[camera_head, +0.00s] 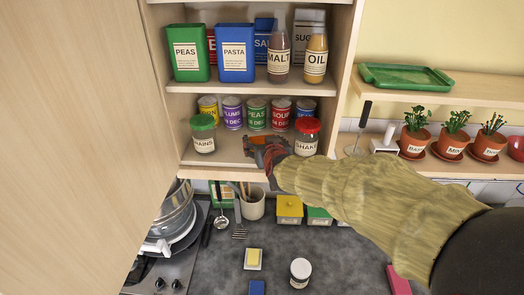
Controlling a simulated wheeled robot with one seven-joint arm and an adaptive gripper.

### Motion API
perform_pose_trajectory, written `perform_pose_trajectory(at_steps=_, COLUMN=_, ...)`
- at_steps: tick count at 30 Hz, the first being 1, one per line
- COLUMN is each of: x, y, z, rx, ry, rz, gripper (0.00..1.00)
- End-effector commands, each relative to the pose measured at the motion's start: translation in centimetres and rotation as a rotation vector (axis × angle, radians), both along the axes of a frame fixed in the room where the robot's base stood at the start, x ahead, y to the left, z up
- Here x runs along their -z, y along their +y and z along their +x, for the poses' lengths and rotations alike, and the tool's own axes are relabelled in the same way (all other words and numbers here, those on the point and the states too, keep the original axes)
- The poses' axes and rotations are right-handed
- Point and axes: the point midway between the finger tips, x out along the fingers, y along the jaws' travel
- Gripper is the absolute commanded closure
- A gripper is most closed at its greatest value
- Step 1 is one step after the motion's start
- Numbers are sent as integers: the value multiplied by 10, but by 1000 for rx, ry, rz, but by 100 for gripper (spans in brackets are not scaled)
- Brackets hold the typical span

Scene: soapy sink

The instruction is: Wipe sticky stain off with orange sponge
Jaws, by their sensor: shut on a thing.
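My gripper (256,149) reaches in from the right, inside the open cabinet over its lower shelf (226,158). It is shut on a small orange piece that looks like the orange sponge (260,139), mostly hidden by the fingers. The gripper is between the jar marked "RAINS" on the left and the red-lidded jar on the right. I cannot tell whether the sponge touches the shelf. No sticky stain can be made out; the gripper and arm hide part of the shelf.
A green-lidded jar (203,134) and a red-lidded jar (307,137) stand near the shelf's front. Several cans (257,113) line up behind. An open wooden door (70,140) fills the left. Below is a dark counter (215,265) with a white-lidded jar (300,272).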

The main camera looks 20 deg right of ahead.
Motion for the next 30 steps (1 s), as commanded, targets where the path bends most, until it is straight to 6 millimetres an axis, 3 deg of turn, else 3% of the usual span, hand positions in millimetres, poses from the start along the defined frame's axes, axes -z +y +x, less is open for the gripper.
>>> perform_pose_trajectory(at_steps=30, x=26, y=0, z=0, rx=0, ry=0, rz=0, gripper=46)
